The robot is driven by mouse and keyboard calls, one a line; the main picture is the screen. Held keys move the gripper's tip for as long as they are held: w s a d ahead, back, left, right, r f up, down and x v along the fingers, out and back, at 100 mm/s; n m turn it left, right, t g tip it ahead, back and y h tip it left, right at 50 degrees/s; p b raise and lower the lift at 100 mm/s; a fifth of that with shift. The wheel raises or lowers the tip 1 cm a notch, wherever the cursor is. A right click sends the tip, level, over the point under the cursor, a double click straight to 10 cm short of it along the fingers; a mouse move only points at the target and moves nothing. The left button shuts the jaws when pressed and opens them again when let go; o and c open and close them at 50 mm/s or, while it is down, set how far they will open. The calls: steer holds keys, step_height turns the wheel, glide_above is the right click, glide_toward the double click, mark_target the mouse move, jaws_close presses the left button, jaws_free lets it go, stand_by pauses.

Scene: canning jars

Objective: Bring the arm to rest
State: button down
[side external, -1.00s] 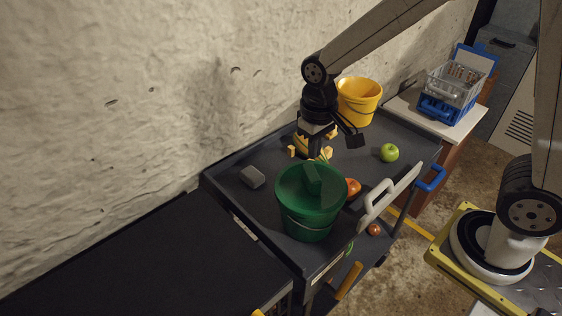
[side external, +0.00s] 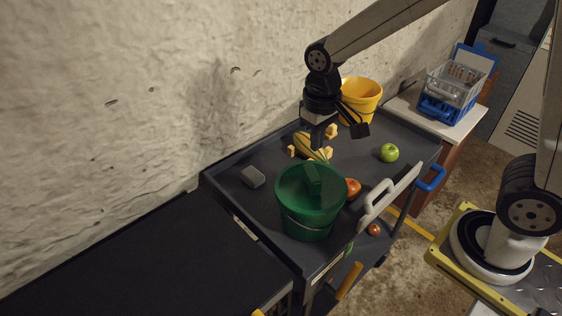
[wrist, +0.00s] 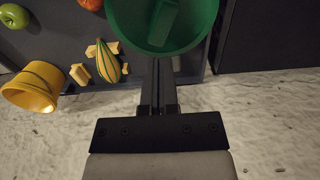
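My gripper (side external: 318,143) hangs pointing down above the dark cart top, by the striped gourd and behind the green bucket. In the wrist view its two fingers (wrist: 159,62) lie close together with nothing between them.
A yellow bucket (side external: 360,98) stands behind my gripper. A green apple (side external: 389,153), an orange-red fruit (side external: 352,187) and a grey block (side external: 252,177) lie on the cart. A rough wall (side external: 130,90) runs behind. A blue crate (side external: 445,105) sits on a side table.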

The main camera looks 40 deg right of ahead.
steer(key=s+d+f+t, duration=0.2)
steer(key=s+d+f, duration=0.2)
steer(key=s, duration=0.3)
steer(key=shift+d+f, duration=0.2)
steer(key=shift+d, duration=0.7)
steer(key=shift+s, duration=0.1)
